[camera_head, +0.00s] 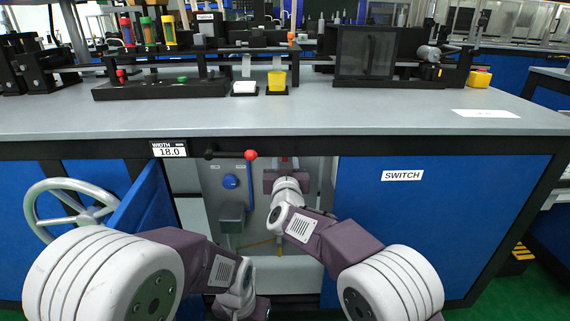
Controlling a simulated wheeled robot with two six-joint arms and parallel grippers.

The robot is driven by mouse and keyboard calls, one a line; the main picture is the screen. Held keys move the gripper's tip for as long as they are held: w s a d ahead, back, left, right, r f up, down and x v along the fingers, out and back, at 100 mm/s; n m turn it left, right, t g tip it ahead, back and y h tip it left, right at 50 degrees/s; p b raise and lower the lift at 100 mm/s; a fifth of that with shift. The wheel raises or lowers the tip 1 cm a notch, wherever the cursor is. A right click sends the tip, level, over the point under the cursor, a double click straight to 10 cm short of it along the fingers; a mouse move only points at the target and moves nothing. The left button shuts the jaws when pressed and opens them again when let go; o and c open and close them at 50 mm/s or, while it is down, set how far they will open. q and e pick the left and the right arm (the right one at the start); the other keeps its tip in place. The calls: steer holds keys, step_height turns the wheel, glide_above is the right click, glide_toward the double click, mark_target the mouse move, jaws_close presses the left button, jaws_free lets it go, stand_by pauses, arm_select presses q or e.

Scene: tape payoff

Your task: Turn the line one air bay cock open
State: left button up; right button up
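The open bay under the bench holds a grey panel (212,190) with a round blue knob (231,182), a grey-green box (232,216) and a slim blue upright bar (249,190). I cannot tell for sure which part is the line one air cock. My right gripper (285,172) reaches into the bay, to the right of the panel. A small red part shows at its far end; its fingers are mostly hidden by its own wrist, so its grip is unclear. My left gripper (241,308) is low in front of the bay, with its fingertips not clearly visible.
A black bar with a red ball (250,155) sits at the bench's front edge above the bay. A blue door (140,205) stands open at left beside a grey handwheel (72,210). A blue panel labelled SWITCH (440,220) closes the right side. A yellow pipe (258,243) runs low inside.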

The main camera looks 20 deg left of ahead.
jaws_close()
stand_by(1.4)
